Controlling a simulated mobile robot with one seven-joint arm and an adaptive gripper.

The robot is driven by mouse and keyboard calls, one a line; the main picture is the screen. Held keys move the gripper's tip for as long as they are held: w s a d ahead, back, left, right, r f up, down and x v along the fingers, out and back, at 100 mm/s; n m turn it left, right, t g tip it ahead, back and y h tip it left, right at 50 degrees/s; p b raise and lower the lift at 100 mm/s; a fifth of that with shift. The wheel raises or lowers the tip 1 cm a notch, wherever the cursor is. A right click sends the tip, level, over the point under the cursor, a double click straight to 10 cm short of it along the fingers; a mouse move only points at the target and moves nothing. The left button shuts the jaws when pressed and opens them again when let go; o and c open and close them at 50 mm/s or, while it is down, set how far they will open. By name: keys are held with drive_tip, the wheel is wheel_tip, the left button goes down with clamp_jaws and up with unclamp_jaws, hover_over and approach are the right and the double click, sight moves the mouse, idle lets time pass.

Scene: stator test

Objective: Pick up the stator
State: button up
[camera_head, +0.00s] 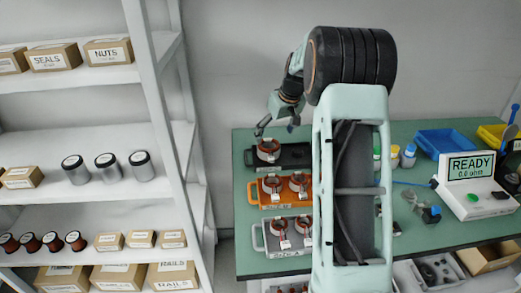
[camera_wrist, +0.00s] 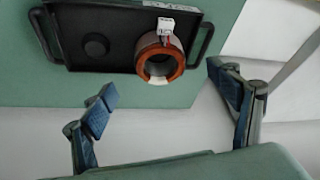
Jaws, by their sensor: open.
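A stator (camera_wrist: 160,62), a copper-brown ring with a white connector on thin wires, stands in the black tray (camera_wrist: 85,20) in the wrist view. In the head view this stator (camera_head: 268,150) sits at the left end of the black tray (camera_head: 296,158) at the back of the green table. My gripper (camera_wrist: 167,103) is open and empty, its two blue-padded fingers wide apart. The stator lies beyond the fingertips, between them in the picture, not touching them. In the head view my gripper (camera_head: 276,122) hangs just above the stator; its fingers are small there.
An orange tray (camera_head: 254,191) and a grey tray (camera_head: 258,238), each with two stators, stand in front of the black tray on the green table (camera_head: 420,237). A tester reading READY (camera_head: 473,198) and blue bin (camera_head: 440,142) are at right. A shelf (camera_head: 90,135) stands left.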

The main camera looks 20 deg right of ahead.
sight(269, 146)
drive_tip(key=x, duration=0.9)
drive_tip(key=shift+w, duration=0.15)
drive_tip(key=c, duration=2)
drive_tip(key=shift+r, duration=0.1)
drive_tip(key=shift+c, duration=0.8)
